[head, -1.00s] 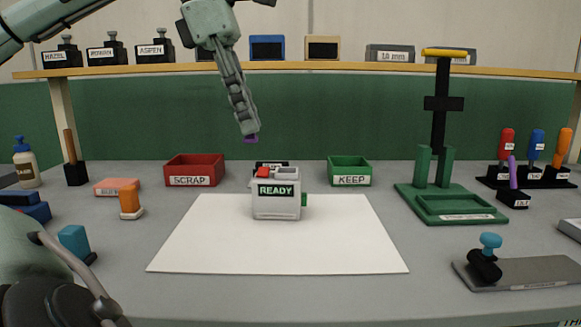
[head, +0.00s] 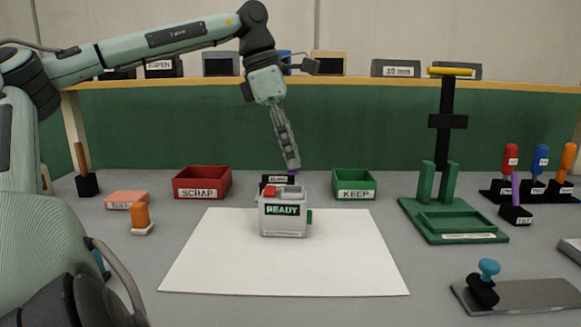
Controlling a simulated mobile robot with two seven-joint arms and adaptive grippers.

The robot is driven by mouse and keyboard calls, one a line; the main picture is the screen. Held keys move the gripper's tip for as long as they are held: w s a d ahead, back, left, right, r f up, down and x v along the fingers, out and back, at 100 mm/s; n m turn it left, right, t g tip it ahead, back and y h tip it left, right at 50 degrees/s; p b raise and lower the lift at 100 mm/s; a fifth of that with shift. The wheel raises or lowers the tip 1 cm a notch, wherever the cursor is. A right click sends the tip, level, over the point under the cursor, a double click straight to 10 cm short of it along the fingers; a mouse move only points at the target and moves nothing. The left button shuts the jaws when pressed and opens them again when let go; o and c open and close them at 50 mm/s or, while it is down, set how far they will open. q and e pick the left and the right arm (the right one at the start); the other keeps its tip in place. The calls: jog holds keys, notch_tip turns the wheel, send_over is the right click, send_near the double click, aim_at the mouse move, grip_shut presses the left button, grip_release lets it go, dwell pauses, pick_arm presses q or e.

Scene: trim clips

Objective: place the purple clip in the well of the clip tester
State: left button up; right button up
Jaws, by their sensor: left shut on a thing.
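The clip tester (head: 268,222) is a pale grey box on the white sheet, with a green READY sign on its front, a red part on top and a green tab on its right side. My left gripper (head: 291,165) is shut, pointing down, just above and behind the tester's top in the head view. A small bit of the purple clip (head: 293,172) shows at its fingertips; the fingers hide most of it. I cannot tell whether the clip touches the tester. The inside of the well is not clear. My right gripper is not in view.
A black labelled block (head: 271,180) stands close behind the tester. The red SCRAP bin (head: 202,195) is to the left and the green KEEP bin (head: 355,193) to the right. A green press (head: 418,222) stands further right. The white sheet (head: 220,265) is clear around the tester.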

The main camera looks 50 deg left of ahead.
aim_at(290, 174)
pick_arm(q)
notch_tip(290, 174, down, 3)
jog(key=shift+f, duration=0.5)
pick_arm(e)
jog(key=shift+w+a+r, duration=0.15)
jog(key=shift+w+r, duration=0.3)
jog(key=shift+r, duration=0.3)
pick_arm(q)
jog(key=shift+f+b, duration=0.15)
jog(key=shift+b, duration=0.2)
jog(key=o, duration=0.7)
jog(key=shift+o, duration=0.2)
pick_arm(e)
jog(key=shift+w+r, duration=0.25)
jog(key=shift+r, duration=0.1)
